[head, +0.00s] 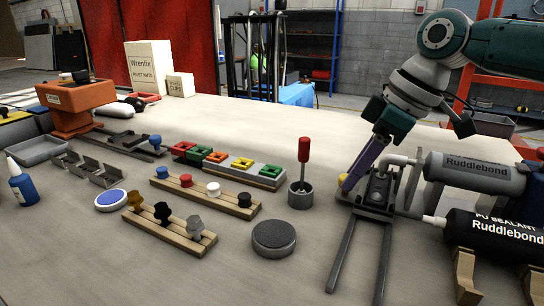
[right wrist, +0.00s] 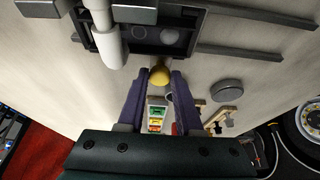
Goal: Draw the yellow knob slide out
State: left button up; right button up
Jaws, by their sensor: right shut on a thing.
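The yellow knob (head: 343,180) shows at the purple fingertips in the head view, partly hidden by them, at the left side of a dark slide unit (head: 377,190) with two long rails. My right gripper (head: 347,183) reaches down to it from the upper right. In the right wrist view the yellow knob (right wrist: 159,75) sits between the two purple fingertips (right wrist: 159,82), against the edge of the dark slide unit (right wrist: 165,38). The gripper is shut on the knob. How far the slide is drawn out I cannot tell. My left gripper is not in view.
Ruddlebond cartridges (head: 475,174) lie close on the right, and a white nozzle points towards the slide unit. A cup with a red-handled tool (head: 301,193) and a round grey puck (head: 274,238) stand to the left. Another slide with a blue knob (head: 155,142) is far left.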

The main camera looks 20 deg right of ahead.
grip_shut()
dwell(0.8)
